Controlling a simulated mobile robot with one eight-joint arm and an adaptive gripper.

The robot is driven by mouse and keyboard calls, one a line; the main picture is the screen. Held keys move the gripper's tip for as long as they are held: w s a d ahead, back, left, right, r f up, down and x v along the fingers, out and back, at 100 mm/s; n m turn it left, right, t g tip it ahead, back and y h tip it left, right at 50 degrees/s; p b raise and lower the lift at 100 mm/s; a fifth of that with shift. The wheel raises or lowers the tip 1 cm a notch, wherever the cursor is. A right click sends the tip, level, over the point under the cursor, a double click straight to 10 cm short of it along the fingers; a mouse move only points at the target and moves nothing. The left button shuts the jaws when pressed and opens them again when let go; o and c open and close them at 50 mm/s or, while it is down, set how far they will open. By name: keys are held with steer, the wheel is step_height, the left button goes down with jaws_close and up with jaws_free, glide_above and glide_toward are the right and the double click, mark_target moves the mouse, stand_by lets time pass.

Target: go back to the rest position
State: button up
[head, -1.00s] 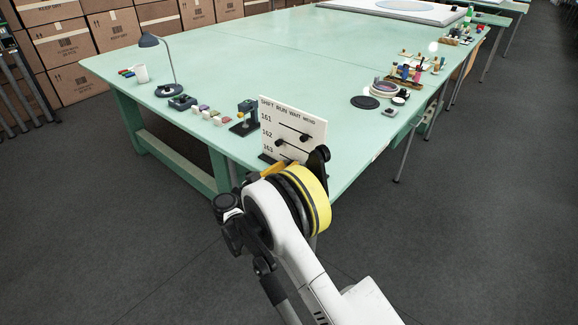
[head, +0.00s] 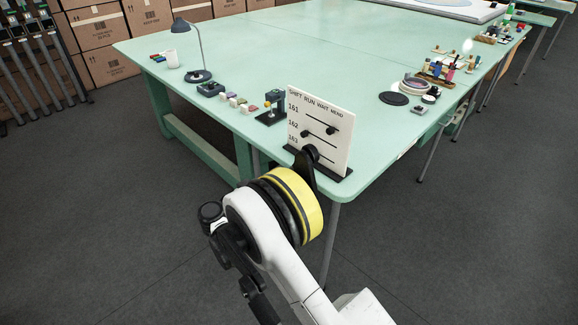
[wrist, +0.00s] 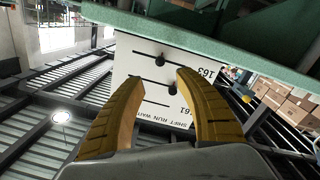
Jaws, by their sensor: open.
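My gripper (wrist: 160,80) shows in the wrist view with its two orange-yellow fingers apart and nothing held between them. A white board (wrist: 125,68) lies beyond the fingertips, upside down in that view, with a dark knob (wrist: 159,62) on it. I cannot tell the exact gap, but no finger clearly touches the board. In the head view the same board (head: 338,152) stands upright at the table's near corner, with rows 161, 162 and 163 and black sliders. My arm, with its yellow band, is in front of its lower edge and hides the gripper there.
Cartons (head: 100,45) stack behind. The grey floor (head: 450,250) is open at right.

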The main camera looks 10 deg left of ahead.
steer(key=d+r+n+g+y, duration=0.1)
steer(key=d+r+g+y, duration=0.1)
steer(key=d+r, duration=0.5)
steer(key=d+r+n+g+y, duration=0.1)
steer(key=d+r+g, duration=0.25)
steer(key=d, duration=0.55)
steer(key=s+d+r+g+y, duration=0.2)
steer(key=s+d+r+y, duration=0.25)
steer(key=s+d, duration=0.6)
steer(key=s+d+y, duration=0.2)
steer(key=s+y, duration=0.2)
steer(key=s, duration=1.5)
steer(key=shift+s+d+f+n+t, duration=0.25)
steer(key=shift+d+f+n+t, duration=0.05)
steer(key=shift+f+t, duration=0.15)
